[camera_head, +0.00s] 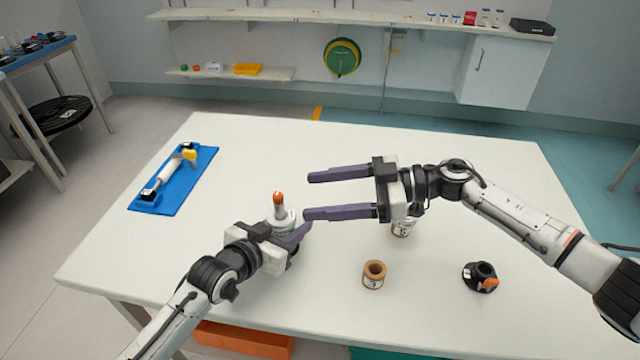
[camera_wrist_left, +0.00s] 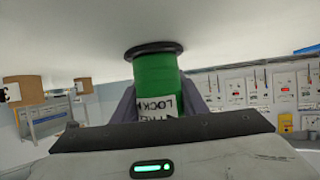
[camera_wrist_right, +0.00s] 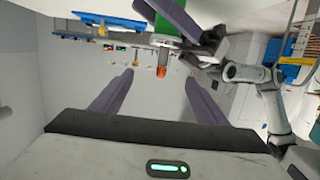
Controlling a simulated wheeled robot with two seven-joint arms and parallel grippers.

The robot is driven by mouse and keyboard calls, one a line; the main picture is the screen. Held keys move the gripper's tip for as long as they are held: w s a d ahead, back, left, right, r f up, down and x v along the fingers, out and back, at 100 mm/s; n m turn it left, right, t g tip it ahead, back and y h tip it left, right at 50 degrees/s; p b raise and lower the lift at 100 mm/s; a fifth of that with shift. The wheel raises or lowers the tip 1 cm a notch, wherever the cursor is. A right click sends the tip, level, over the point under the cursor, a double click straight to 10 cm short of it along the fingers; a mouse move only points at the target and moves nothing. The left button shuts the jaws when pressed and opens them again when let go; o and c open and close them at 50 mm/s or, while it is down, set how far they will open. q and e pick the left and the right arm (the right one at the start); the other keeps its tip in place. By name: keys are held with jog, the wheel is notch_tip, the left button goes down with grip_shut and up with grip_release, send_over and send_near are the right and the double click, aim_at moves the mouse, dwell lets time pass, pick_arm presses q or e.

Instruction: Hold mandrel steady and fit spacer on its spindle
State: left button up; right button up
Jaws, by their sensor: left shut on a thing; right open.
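The mandrel shows in the head view as a pale spindle with an orange tip (camera_head: 278,199), pointing up. In the left wrist view its green body (camera_wrist_left: 154,85) has a black flange and a "LOCK" label. My left gripper (camera_head: 288,234) is shut on this body at the table. My right gripper (camera_head: 306,196) is open and empty, its purple fingers just right of the spindle. The orange tip (camera_wrist_right: 162,71) also shows in the right wrist view. A brown ring-like spacer (camera_head: 373,283) marked 3 stands on the table. Another labelled piece (camera_head: 401,230) is partly hidden behind my right gripper.
A black piece with an orange tab (camera_head: 481,276) stands at the right of the white table (camera_head: 450,150). A blue tray (camera_head: 165,192) holding a white roller lies at the left. The table's back middle is clear. Shelves (camera_head: 300,15) line the far wall.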

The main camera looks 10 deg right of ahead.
pick_arm(q)
jog(key=o, duration=1.3)
jog(key=shift+s, duration=0.1)
